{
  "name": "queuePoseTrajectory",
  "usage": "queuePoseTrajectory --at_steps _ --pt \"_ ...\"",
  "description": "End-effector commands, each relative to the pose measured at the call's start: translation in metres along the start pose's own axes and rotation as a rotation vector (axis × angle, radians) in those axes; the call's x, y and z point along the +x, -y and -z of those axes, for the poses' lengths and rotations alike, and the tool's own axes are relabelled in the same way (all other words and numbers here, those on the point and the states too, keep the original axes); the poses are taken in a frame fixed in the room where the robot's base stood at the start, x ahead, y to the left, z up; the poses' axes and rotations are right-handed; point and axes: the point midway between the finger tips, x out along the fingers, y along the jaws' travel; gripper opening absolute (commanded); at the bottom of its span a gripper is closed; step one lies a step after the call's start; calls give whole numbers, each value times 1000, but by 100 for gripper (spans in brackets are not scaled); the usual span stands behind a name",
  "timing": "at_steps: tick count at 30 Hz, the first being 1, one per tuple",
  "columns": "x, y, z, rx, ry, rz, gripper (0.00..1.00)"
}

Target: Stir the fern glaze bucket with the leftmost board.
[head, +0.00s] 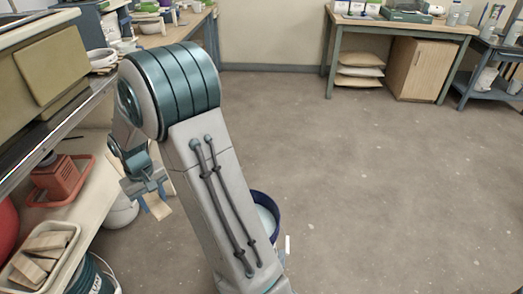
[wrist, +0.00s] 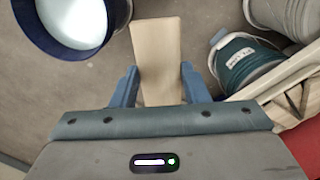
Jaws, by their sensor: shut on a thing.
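My gripper (head: 146,190) is shut on a pale wooden board (head: 158,208). In the wrist view the board (wrist: 156,58) stands out between the blue fingers, clear of any bucket. A dark blue bucket (wrist: 40,42) with pale liquid is at the upper left there; my arm partly hides it in the head view (head: 257,197). A teal bucket (wrist: 245,62) with a white label is to the right of the board; the label is unreadable. A teal bucket (head: 100,283) is also partly seen at the head view's lower left. Which bucket holds fern glaze I cannot tell.
A whitish bucket (head: 121,212) stands behind my gripper. A bench at left holds a tray of wooden blocks (head: 70,228) and a red tray (head: 86,172). A workbench (head: 400,24) and a wooden cabinet (head: 425,68) stand at the back. Floor at right is clear.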

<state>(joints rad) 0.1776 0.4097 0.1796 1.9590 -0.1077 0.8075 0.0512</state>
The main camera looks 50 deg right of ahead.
Motion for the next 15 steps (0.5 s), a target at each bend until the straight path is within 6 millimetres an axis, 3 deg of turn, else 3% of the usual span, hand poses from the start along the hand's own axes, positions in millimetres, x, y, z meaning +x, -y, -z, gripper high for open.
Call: queuePoseTrajectory --at_steps 8,15 --pt "12 -110 -55 -213 276 -94 9" --pt "-6 -220 -128 -483 640 -323 9"
